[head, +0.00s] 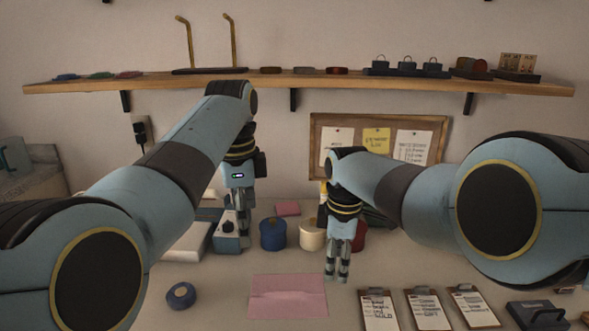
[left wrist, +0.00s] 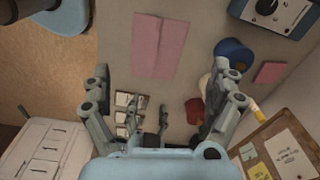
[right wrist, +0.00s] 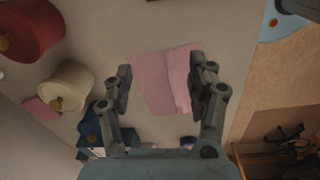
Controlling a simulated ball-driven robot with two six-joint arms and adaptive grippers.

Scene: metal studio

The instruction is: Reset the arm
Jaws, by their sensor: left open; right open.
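My left gripper (head: 244,235) hangs pointing down at the far end of my left arm, beside a blue-and-white box (head: 226,236). In the left wrist view its two fingers (left wrist: 162,75) are spread apart with nothing between them. My right gripper (head: 337,272) points down above the table, in front of the cream pot (head: 312,237) and the red pot (head: 360,236). In the right wrist view its fingers (right wrist: 160,66) are apart and empty, with the pink sheet (right wrist: 155,82) in view beyond them.
The table holds the folded pink sheet (head: 288,298), a blue pot (head: 272,235), a blue tape roll (head: 181,295) and three clipboards (head: 428,310). A dark box (head: 535,314) is at the right. A wooden shelf (head: 200,83) and a pinboard (head: 440,125) are on the wall.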

